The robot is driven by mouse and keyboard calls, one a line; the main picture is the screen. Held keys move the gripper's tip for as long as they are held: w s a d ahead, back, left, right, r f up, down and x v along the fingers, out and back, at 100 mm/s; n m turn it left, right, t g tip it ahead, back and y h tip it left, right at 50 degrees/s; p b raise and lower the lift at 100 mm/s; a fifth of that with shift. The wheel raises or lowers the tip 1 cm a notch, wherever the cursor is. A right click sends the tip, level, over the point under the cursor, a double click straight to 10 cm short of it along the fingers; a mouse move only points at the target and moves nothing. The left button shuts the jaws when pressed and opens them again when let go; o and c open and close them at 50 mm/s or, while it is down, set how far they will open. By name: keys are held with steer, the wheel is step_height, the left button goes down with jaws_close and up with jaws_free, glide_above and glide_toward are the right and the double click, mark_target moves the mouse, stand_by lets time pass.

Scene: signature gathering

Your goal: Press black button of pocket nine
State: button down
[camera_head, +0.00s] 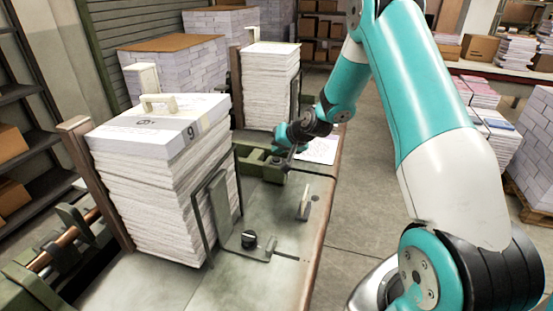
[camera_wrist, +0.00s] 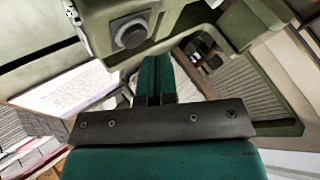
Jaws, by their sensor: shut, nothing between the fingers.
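A black round button (camera_head: 249,239) stands on the metal plate in front of that stack. My gripper (camera_head: 283,137) is farther back, beyond the button and above the green block (camera_head: 252,158); its tips are hard to make out there. In the wrist view my teal fingers (camera_wrist: 155,68) are shut together and empty. A dark round knob (camera_wrist: 131,36) on a grey-green housing is just left of and above the fingers. I cannot tell whether they touch it.
A second paper stack (camera_head: 270,85) stands farther back on the bench (camera_head: 287,240). A small upright tag (camera_head: 304,205) is near the bench's right edge. A white sheet (camera_head: 318,150) lies past the green block. Shelves and pallets surround the floor.

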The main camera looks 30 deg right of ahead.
mark_target(278, 158)
steer(key=shift+r+p, duration=1.45)
steer(key=shift+r, duration=1.05)
steer(key=s+a+r+n+g, duration=0.4)
steer(key=s+a+r, duration=0.2)
steer(key=s+a, duration=0.45)
steer(key=s+a+r+n+g+h, duration=0.2)
steer(key=s+a+n, duration=0.1)
steer(key=s, duration=1.3)
steer(key=s+a+r+n+g+y+b, duration=0.1)
steer(key=s+a+n+g+y+b, duration=0.2)
steer(key=s+a+n+b, duration=0.3)
steer(key=s+a+y+b, duration=0.1)
steer(key=s+a, duration=0.2)
steer(key=a, duration=0.4)
steer(key=shift+s+a+r, duration=0.15)
steer(key=shift+a+r, duration=0.05)
